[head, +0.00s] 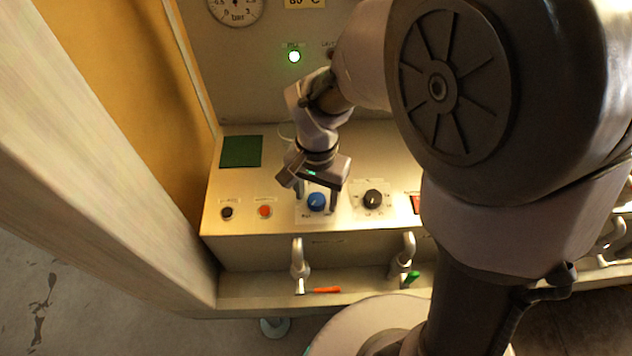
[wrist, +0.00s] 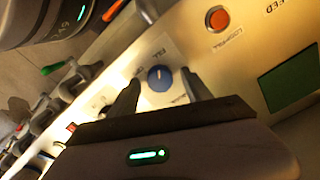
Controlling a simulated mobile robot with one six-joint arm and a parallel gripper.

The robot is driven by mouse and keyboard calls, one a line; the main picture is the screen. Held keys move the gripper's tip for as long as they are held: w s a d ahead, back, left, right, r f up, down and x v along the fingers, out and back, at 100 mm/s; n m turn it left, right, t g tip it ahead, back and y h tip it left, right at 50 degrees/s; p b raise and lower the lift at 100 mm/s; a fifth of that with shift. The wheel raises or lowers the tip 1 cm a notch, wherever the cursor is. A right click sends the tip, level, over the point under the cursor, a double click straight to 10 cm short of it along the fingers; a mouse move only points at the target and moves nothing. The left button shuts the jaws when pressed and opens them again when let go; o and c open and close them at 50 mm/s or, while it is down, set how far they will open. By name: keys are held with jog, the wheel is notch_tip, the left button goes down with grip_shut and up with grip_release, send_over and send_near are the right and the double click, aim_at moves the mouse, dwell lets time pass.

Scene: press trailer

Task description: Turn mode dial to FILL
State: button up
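The blue mode dial (head: 317,202) sits on a pale plate on the sloping panel, and it also shows in the wrist view (wrist: 159,79). Small dark labels ring it; one reading FILL (wrist: 157,53) lies above it in the wrist view. A faint light mark shows on the dial, but its exact setting is too small to read. My gripper (head: 319,195) is open over the dial. In the wrist view its two dark fingers (wrist: 157,92) stand either side of the blue knob, apart from it as far as I can see.
An orange button (head: 265,211) and a black button (head: 227,213) lie left of the dial. A black knob (head: 373,199) lies close on the right. Lever handles (head: 299,260) stand below on the front ledge. A green lamp (head: 294,56) glows on the back wall.

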aim_at(317, 198)
notch_tip(317, 198, up, 17)
jog(key=p, duration=0.7)
jog(key=shift+r, duration=0.2)
jog(key=s+d+t+y+b, duration=0.1)
jog(key=s+d+t+b, duration=0.2)
jog(key=s, duration=0.2)
jog(key=s+d+n+t+y+b, duration=0.1)
jog(key=s+d+t+b, duration=0.1)
jog(key=s, duration=0.4)
jog(key=shift+s+d+t+b, duration=0.2)
jog(key=shift+d+t+b, duration=0.2)
jog(key=shift+d+b, duration=0.35)
